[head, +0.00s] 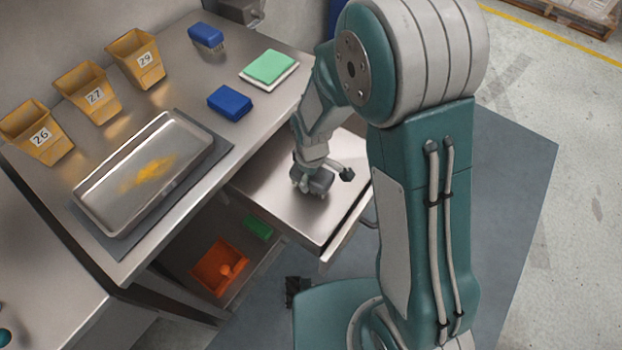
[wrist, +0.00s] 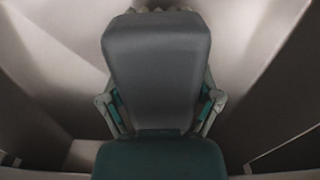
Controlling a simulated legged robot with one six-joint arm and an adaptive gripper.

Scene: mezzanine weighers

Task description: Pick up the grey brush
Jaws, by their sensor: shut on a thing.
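The grey brush (wrist: 157,75) fills the middle of the wrist view, with pale bristle tips showing along its top edge. My gripper (wrist: 160,108) is shut on it, with one finger against each side. In the head view my gripper (head: 318,168) reaches down into the open drawer (head: 262,182). There the grey brush (head: 318,182) shows partly below the fingers, inside the drawer area. I cannot tell whether it touches the drawer floor.
A blue brush (head: 206,36), a blue block (head: 229,102) and a green pad (head: 269,66) are on the bench. A metal tray (head: 100,200) and numbered yellow bins (head: 135,58) stand left. An orange container (head: 208,275) sits on the shelf below.

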